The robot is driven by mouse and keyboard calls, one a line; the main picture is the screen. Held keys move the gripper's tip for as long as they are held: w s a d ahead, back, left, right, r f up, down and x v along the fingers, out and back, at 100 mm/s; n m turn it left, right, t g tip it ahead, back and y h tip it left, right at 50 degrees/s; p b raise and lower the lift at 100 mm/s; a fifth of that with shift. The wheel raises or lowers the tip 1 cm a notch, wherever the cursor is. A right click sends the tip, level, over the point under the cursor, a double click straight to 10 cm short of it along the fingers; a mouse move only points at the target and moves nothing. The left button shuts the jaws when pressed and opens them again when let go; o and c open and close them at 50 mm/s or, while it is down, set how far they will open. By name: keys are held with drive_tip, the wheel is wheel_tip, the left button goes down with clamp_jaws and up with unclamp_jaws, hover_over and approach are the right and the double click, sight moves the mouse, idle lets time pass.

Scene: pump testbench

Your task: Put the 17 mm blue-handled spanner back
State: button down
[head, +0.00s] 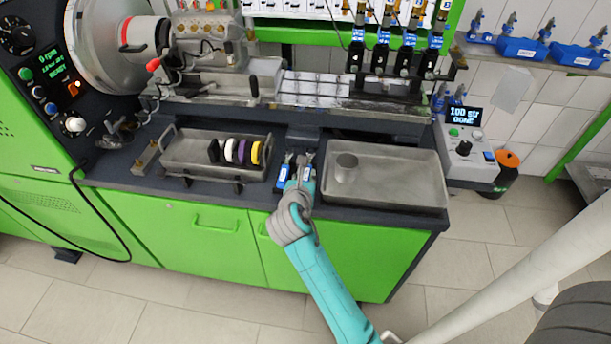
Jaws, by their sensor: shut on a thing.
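Two blue-handled spanners are at the bench strip between the two metal trays in the head view. The left spanner (284,172) stands apart, just left of my gripper. The right spanner (307,173) is at the tip of my gripper (303,187), which is shut on it. The size markings are too small to read. My gripper and wrist hide the lower part of the right spanner, so I cannot tell whether it touches the bench.
A left tray (190,165) has several coloured rings in a rack (238,152). A right tray (400,185) holds a metal cup (346,168). A control box (465,150) stands at the right. Injectors (383,50) rise behind. The floor in front is clear.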

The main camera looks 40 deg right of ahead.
drive_tip(key=shift+f, duration=0.4)
drive_tip(key=c, duration=1)
unclamp_jaws()
drive_tip(key=shift+r, duration=0.1)
drive_tip(key=shift+r, duration=0.4)
drive_tip(key=v, duration=1.2)
